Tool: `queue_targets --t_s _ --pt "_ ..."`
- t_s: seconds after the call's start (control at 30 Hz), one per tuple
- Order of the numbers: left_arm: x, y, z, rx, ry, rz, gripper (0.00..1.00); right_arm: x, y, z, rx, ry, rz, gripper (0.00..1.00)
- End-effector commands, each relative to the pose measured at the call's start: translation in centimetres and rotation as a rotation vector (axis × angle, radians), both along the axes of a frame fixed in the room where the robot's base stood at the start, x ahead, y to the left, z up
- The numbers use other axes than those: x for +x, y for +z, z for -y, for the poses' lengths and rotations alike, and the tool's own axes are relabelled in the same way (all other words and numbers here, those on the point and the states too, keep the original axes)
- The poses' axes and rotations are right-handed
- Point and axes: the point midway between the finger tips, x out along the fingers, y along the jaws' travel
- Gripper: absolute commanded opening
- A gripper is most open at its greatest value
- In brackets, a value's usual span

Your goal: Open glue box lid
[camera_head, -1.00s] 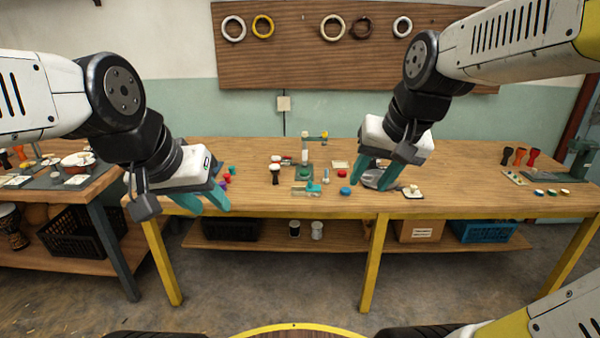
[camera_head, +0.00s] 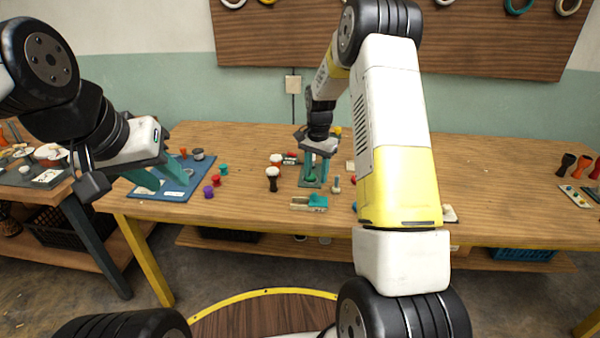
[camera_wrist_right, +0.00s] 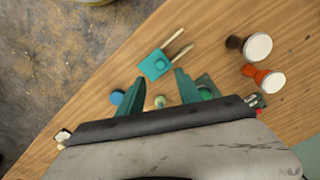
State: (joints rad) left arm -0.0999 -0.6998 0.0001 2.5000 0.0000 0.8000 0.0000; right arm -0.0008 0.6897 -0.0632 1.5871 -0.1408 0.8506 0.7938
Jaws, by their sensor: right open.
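No thing in view can be told for certain as the glue box or its lid. My right gripper (camera_head: 315,172) is open and points down over the green station with a green round piece (camera_head: 310,178) at mid-table. In the right wrist view its fingers (camera_wrist_right: 158,95) are apart with nothing gripped. A small pale peg (camera_wrist_right: 160,102) shows between them. A teal block with two pale sticks (camera_wrist_right: 155,65) lies beyond the fingertips; it also shows in the head view (camera_head: 316,201). My left gripper (camera_head: 167,180) is open and empty above the blue mat (camera_head: 197,168).
Small goblet drums (camera_head: 272,178) stand left of the right gripper. My right arm hides part of the table. Bare tabletop (camera_head: 490,180) lies to the right.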

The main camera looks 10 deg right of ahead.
Motion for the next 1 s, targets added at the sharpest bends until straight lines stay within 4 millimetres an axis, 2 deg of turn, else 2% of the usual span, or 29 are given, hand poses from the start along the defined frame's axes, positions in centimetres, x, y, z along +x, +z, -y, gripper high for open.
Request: queue_targets --t_s 0.5,0.63,0.87,0.9,1.0 --pt "0.0 0.0 0.0 0.000 0.000 0.000 0.36 0.1 -7.0 -0.1 0.000 -0.002 -0.003 0.41" --pt "0.0 0.0 0.0 0.000 0.000 0.000 0.36 0.1 -7.7 -0.1 -0.001 -0.001 -0.002 0.41" --pt "0.0 0.0 0.0 0.000 0.000 0.000 0.36 0.1 -7.8 -0.1 0.000 0.000 -0.001 0.41" --pt "0.0 0.0 0.0 0.000 0.000 0.000 0.36 0.1 -7.8 -0.1 0.000 0.000 -0.001 0.40" --pt "0.0 0.0 0.0 0.000 0.000 0.000 0.36 0.1 -7.8 -0.1 0.000 0.000 -0.001 0.20"
